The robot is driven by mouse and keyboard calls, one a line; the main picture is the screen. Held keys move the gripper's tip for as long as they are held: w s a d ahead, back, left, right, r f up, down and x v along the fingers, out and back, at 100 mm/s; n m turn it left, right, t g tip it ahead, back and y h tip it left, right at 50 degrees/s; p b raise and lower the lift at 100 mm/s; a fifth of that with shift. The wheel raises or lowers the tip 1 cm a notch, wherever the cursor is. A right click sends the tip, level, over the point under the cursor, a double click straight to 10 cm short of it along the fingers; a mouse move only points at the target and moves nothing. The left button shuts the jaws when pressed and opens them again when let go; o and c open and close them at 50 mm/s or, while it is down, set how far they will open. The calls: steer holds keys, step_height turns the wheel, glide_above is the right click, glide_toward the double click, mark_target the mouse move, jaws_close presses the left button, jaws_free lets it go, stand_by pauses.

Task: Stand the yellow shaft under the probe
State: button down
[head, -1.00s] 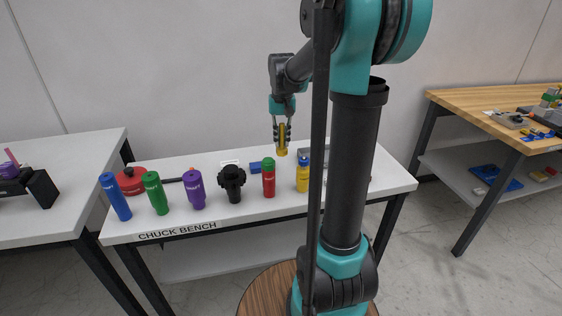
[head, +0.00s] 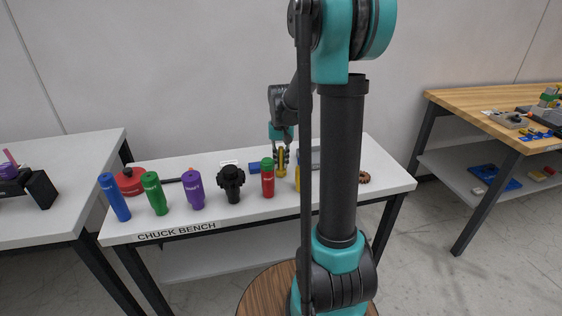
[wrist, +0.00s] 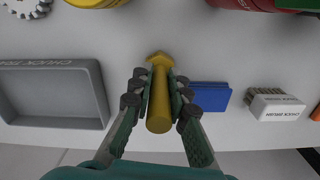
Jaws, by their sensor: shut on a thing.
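The yellow shaft (wrist: 158,105) is between the fingers of my gripper (wrist: 158,90) in the wrist view, with a wider faceted head at its far end. In the head view, my gripper (head: 281,155) holds the shaft (head: 282,170) roughly upright, low over the back of the chuck bench. I cannot tell whether the shaft's lower end touches the bench. I cannot make out a probe in either view.
A blue block (wrist: 210,96) and a white-backed brush (wrist: 274,106) lie on one side of the shaft, a grey tray (wrist: 52,92) on the other. My arm hides part of the bench.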

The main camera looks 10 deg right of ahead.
steer(key=shift+f, duration=0.1)
steer(key=c, duration=1.5)
jaws_free()
steer(key=shift+o, duration=0.2)
